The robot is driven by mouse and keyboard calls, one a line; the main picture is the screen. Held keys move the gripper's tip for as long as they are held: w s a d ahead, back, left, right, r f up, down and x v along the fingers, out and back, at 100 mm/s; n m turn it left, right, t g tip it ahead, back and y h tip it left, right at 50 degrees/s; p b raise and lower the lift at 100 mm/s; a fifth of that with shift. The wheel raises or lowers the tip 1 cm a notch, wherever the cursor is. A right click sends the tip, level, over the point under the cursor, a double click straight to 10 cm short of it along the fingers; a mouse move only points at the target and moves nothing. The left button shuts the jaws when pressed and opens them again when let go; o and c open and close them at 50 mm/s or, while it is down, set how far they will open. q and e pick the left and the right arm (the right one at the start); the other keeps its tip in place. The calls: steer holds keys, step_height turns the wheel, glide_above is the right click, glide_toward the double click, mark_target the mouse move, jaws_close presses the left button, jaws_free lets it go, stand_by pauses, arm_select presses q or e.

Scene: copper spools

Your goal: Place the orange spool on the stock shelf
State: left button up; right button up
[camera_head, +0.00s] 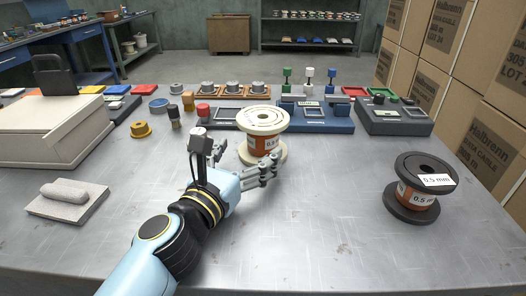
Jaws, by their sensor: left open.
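The orange-wound spool (264,142) with cream flanges stands upright on the metal table, near the middle. My left gripper (242,160) is open at its near left side, one finger beside the spool's lower front and the other to its left. I cannot tell whether either finger touches it. A second spool (418,191) with black flanges, orange winding and a 0.5 mm label stands at the right. A dark shelf (310,43) with spools and coloured packs stands against the back wall; I cannot tell if it is the stock shelf. My right gripper is not in view.
Blue and grey devices (315,118) with coloured posts stand behind the spool. Stacked cartons (455,50) rise at the right.

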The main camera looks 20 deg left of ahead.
arm_select(q)
steer(key=shift+w+d+r+p, duration=0.1)
steer(key=shift+w+r+p, duration=0.2)
steer(key=shift+w, duration=0.35)
steer(key=shift+w+f, duration=0.1)
steer(key=shift+w, duration=0.65)
steer(key=w, duration=0.4)
steer(key=shift+w+d, duration=0.3)
steer(key=c, duration=1.6)
steer(key=shift+c, duration=0.2)
